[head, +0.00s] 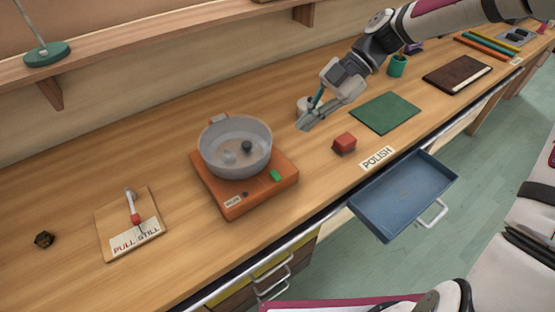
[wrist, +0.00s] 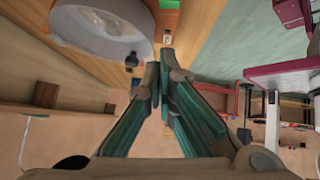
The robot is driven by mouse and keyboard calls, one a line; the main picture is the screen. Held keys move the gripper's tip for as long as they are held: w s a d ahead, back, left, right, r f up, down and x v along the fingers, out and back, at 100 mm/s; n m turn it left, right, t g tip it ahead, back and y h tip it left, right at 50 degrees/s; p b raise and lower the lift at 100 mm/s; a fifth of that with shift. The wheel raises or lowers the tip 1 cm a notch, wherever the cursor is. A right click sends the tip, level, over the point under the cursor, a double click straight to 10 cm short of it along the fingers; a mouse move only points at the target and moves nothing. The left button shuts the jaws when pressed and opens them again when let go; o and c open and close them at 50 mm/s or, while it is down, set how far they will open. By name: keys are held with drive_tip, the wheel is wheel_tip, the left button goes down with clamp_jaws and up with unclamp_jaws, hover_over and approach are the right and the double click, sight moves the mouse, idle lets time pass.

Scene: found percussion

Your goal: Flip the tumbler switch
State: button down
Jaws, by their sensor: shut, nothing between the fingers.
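A green piece (head: 276,176) and a small dark knob (head: 245,194) next to a white label sit on the base's front; I cannot tell which one is the tumbler switch. My gripper (head: 306,122) is above the bench, right of the bowl and apart from the base. Its fingers are shut and empty. In the wrist view my gripper (wrist: 160,76) points toward the base, with the bowl (wrist: 95,38) at upper left and the green piece (wrist: 169,4) at the top edge.
A red block (head: 344,143) lies right of the base. A blue drawer (head: 403,194) stands open at the bench's front. A green mat (head: 386,112) and dark book (head: 457,74) lie at right.

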drive_tip(key=p, duration=0.1)
hover_over(276, 171)
drive_tip(key=f, duration=0.6)
drive_tip(key=shift+s+d+f, duration=0.15)
drive_tip(key=shift+s+d, duration=0.05)
drive_tip(key=shift+d, duration=0.2)
drive_tip(key=f, duration=0.3)
drive_tip(key=shift+w+a+f, duration=0.15)
drive_tip(key=shift+a+f, duration=0.05)
drive_tip(key=shift+a, duration=0.15)
drive_tip(key=shift+w+f+p, duration=0.1)
drive_tip(key=shift+f+p, duration=0.2)
drive_tip(key=shift+f, duration=0.3)
